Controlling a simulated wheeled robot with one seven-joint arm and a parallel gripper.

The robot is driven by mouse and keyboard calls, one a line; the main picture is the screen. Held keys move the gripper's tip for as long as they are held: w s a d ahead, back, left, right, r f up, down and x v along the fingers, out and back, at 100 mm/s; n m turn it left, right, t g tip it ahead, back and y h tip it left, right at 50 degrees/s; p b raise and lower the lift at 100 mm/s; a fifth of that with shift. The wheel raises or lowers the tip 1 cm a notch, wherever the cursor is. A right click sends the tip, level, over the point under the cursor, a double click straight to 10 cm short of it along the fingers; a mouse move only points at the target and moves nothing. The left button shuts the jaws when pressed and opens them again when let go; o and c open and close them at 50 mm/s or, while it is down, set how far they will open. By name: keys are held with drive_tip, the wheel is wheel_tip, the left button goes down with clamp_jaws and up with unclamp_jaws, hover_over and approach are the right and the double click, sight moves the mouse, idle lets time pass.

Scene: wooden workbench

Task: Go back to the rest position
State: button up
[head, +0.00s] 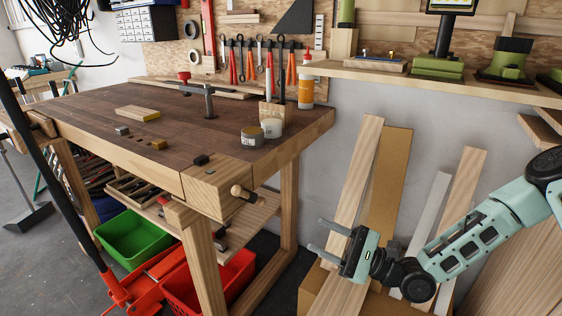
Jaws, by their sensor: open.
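My gripper (321,240) is in the lower right of the head view, on the end of my pale green arm. Its two fingers point left and stand apart with nothing between them. It is in front of the boards leaning on the wall, to the right of the workbench (180,145) and lower than its top in the picture. No object is held.
Leaning boards (388,190) stand behind my gripper. A green crate (133,240) and red crate (240,270) sit below the bench.

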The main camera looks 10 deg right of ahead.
drive_tip(key=s+a+f+n+g+h, duration=0.1)
drive_tip(key=a+f+n+g+h, duration=0.45)
drive_tip(key=n, duration=0.25)
drive_tip(key=s+d+r+n+g+h, duration=0.2)
drive_tip(key=s+r+n+h, duration=0.55)
drive_tip(key=s, duration=0.35)
drive_tip(key=s+d+r+n+g+h, duration=0.25)
drive_tip(key=s+r+n+h, duration=0.35)
drive_tip(key=s+r+n, duration=0.45)
wheel_tip(320, 180, up, 15)
drive_tip(key=m+p, duration=0.2)
drive_tip(key=p, duration=1.5)
drive_tip(key=shift+s+f+t, duration=0.2)
drive_tip(key=shift+s+t, duration=0.1)
drive_tip(key=shift+s, duration=0.1)
